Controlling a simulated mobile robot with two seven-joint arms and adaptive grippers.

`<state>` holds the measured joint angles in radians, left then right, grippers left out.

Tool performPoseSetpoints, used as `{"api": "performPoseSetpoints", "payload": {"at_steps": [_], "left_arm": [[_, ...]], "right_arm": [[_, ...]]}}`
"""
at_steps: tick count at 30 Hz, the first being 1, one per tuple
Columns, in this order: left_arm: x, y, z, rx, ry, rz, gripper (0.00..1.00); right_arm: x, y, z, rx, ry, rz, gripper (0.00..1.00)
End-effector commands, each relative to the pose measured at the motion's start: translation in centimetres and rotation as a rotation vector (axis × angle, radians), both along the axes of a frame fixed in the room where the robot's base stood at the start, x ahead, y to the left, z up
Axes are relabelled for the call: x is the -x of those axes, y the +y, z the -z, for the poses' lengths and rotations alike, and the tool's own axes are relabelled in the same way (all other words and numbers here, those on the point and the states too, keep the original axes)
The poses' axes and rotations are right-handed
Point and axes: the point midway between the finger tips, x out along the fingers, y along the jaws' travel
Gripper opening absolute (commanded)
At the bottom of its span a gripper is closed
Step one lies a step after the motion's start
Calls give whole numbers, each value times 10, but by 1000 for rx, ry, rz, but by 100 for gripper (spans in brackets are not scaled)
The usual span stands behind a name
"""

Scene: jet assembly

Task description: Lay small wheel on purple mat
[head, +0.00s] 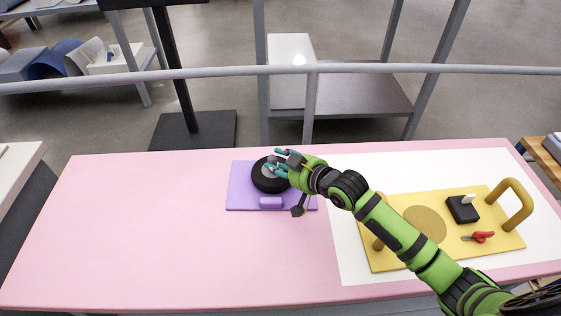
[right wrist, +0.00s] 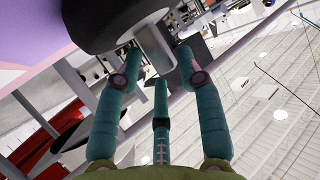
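The small wheel (head: 266,178), black with a pale hub, is over the purple mat (head: 238,196) in the head view. I cannot tell whether it rests on the mat or is held just above it. In the right wrist view the wheel (right wrist: 105,22) fills the upper part, with its hub (right wrist: 157,45) between my teal fingertips. My right gripper (head: 277,162) reaches the wheel from the right; it also shows in the wrist view (right wrist: 160,58). Whether its fingers press on the hub is unclear. My left gripper is not in view.
A purple block (head: 271,203) sits at the mat's front edge. To the right is a yellow board (head: 385,255) with tan handles (head: 517,205), a black block (head: 462,210) and a red tool (head: 478,237). The left of the pink table (head: 130,230) is clear.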

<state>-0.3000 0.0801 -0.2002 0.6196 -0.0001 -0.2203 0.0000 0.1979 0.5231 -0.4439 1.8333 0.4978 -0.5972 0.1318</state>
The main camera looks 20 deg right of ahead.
Motion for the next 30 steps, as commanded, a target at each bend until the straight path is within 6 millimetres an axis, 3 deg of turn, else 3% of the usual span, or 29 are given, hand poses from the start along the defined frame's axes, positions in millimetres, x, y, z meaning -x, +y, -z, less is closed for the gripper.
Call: {"api": "performPoseSetpoints", "payload": {"at_steps": [14,30], "left_arm": [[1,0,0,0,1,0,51],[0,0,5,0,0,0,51]], "right_arm": [[9,-5,-3,2,2,-1,51],[89,-47,-41,1,4,-1,51]]}}
